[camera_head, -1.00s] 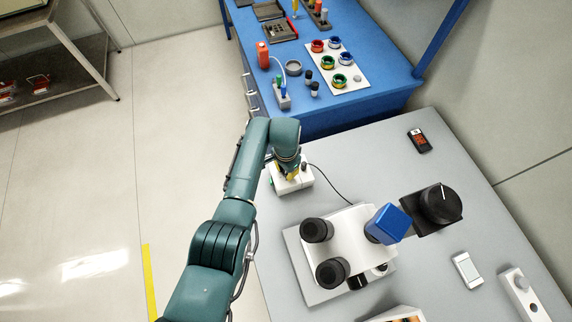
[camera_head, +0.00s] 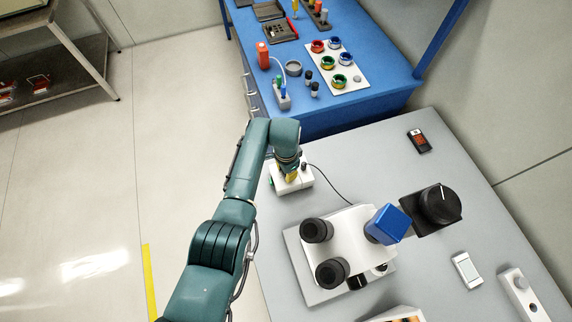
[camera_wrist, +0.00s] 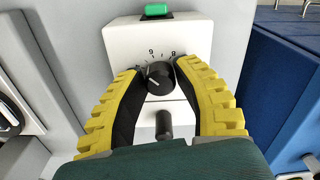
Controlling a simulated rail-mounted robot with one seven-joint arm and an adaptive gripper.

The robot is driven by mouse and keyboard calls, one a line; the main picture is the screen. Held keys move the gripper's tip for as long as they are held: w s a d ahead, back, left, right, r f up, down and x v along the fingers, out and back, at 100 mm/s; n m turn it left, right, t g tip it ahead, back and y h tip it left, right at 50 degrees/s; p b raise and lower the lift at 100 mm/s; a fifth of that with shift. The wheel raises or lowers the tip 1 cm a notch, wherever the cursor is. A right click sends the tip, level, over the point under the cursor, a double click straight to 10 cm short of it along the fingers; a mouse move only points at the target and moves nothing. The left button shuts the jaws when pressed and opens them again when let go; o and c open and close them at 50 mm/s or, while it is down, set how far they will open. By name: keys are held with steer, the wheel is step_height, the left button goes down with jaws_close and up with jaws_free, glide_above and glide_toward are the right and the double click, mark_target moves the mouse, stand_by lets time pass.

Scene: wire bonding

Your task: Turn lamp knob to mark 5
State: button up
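The lamp knob (camera_wrist: 161,78) is a round black dial on the front of a white lamp box (camera_wrist: 120,40). A pale pointer line on it points left. In the head view the white box (camera_head: 301,183) stands at the table's left edge, and my gripper (camera_head: 290,174) hides the knob.
A black post (camera_wrist: 164,124) stands below the knob and a green switch (camera_wrist: 157,10) above it. A microscope (camera_head: 345,240) stands right of the box, on the grey table (camera_head: 400,165). A black cable (camera_head: 335,182) runs between them. A blue bench (camera_head: 375,93) is behind.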

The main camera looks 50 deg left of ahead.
steer(key=o, duration=0.4)
steer(key=shift+r, duration=0.1)
step_height(320, 180, up, 12)
steer(key=shift+f, duration=0.1)
stand_by(0.5)
